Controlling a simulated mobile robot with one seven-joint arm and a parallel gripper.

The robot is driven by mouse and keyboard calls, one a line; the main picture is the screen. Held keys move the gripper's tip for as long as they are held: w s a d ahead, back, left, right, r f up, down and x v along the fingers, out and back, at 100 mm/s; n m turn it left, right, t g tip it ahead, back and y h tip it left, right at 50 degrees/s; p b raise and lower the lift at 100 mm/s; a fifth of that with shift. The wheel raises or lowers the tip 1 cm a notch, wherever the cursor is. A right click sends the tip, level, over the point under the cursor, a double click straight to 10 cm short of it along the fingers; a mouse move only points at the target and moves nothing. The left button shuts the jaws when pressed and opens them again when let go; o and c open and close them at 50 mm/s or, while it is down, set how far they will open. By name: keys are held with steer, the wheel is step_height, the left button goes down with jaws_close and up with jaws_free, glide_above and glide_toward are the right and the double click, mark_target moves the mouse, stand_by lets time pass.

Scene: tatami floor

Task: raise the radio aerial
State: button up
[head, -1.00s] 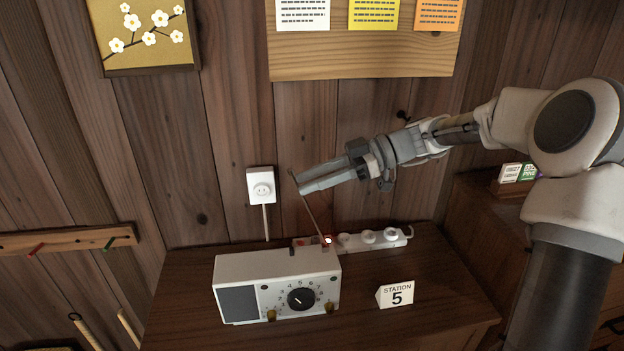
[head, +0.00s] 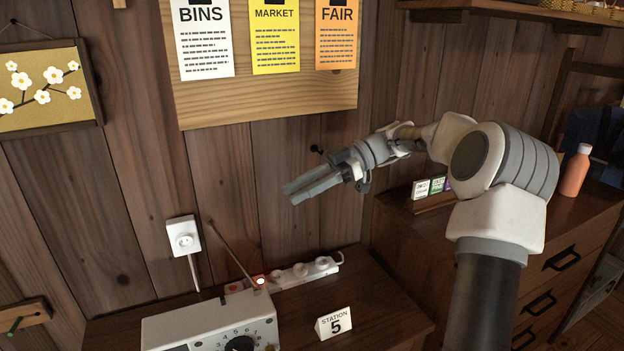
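The radio (head: 190,325) is a white box with a black dial, at the bottom left of the head view and cut off by the lower edge. Its thin aerial (head: 232,250) stands up from the back of the top and leans to the left, its tip free in front of the wall. My gripper (head: 288,195) is in the air to the upper right of the aerial's tip, clear of it, pointing left. Its two fingers look slightly apart, with nothing between them.
A white power strip (head: 305,272) with a lit red switch lies behind the radio. A wall socket (head: 183,236) is to its left. A "Station 5" card (head: 334,323) stands on the dark table (head: 385,300). An orange bottle (head: 576,172) stands on the drawer cabinet at right.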

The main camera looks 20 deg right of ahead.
steer(key=shift+v, duration=1.5)
